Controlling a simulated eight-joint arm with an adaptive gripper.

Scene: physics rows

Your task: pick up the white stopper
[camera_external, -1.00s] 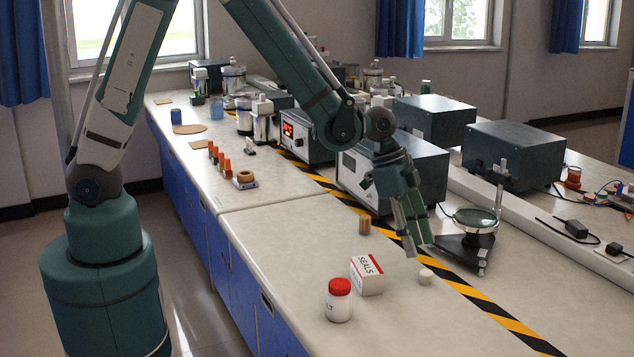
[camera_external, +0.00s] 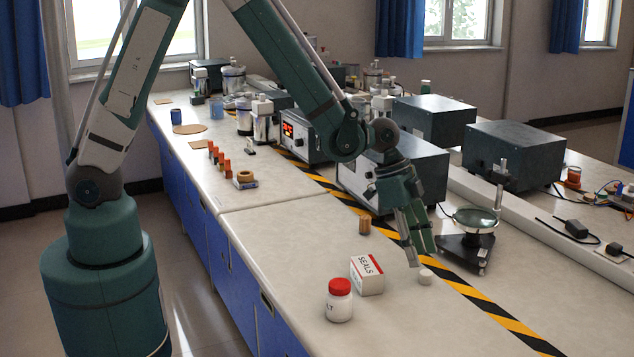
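The white stopper (camera_external: 426,276) is a small white cylinder on the pale bench top, right of the SEALS box and beside the yellow-black striped tape. My gripper (camera_external: 422,258) hangs just above and behind it, fingers pointing down. One fingertip is close to the stopper's upper left side; whether it touches cannot be told. The fingers look spread apart with nothing between them.
A white SEALS box (camera_external: 367,275) and a white bottle with a red lid (camera_external: 339,300) stand to the left. A small brown cylinder (camera_external: 365,224) stands behind. A dark stand with a round glass (camera_external: 475,218) is to the right.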

